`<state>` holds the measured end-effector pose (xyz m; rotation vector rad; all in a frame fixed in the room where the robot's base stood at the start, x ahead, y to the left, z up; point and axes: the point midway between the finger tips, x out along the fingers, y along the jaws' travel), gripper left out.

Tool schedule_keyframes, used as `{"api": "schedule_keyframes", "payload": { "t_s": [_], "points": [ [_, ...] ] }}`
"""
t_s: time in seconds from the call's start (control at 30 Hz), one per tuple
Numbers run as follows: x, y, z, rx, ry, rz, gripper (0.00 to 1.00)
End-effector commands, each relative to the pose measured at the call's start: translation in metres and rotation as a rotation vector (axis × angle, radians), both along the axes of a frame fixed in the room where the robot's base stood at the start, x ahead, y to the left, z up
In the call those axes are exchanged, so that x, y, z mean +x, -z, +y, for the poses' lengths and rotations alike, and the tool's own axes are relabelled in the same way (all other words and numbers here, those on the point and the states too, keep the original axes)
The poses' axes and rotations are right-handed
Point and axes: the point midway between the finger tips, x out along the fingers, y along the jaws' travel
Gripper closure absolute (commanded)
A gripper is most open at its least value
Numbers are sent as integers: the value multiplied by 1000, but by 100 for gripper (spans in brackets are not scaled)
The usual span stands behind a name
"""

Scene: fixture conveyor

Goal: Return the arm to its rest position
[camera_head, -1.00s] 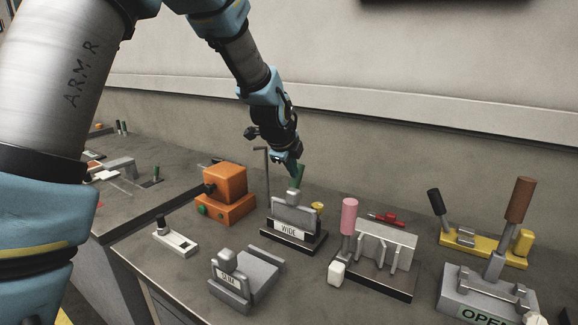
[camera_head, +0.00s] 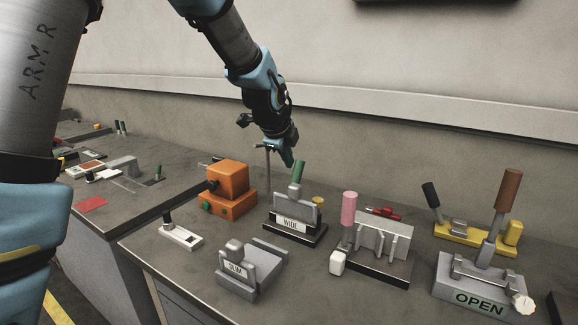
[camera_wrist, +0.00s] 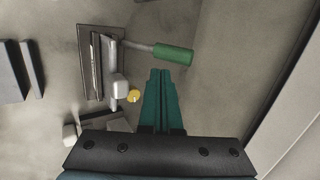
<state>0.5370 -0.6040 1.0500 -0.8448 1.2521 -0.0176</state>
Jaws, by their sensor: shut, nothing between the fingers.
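My gripper (camera_head: 287,157) is in the air above the bench, just behind and above the fixture labelled WIDE (camera_head: 291,222). Its two green fingers are together with nothing between them, as the wrist view (camera_wrist: 160,80) shows. The fixture's green-handled lever (camera_head: 298,172) stands up below and to the right of my fingertips. In the wrist view the green handle (camera_wrist: 173,53) lies just beyond the fingertips, and I see a gap in the head view. My arm reaches down from the top of the picture.
An orange block fixture (camera_head: 228,183), a SLIM fixture (camera_head: 237,268), a pink-handled fixture (camera_head: 348,208) and an OPEN fixture (camera_head: 480,300) stand on the bench. A yellow-based fixture (camera_head: 470,240) is at the back right. The wall (camera_head: 400,140) rises behind. The air above the fixtures is free.

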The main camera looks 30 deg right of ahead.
Motion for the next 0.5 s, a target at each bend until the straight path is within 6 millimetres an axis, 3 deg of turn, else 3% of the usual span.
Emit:
{"api": "schedule_keyframes", "payload": {
  "t_s": [0.5],
  "points": [
    [-25,-57,33,-1,-1,-1,100]
  ]
}}
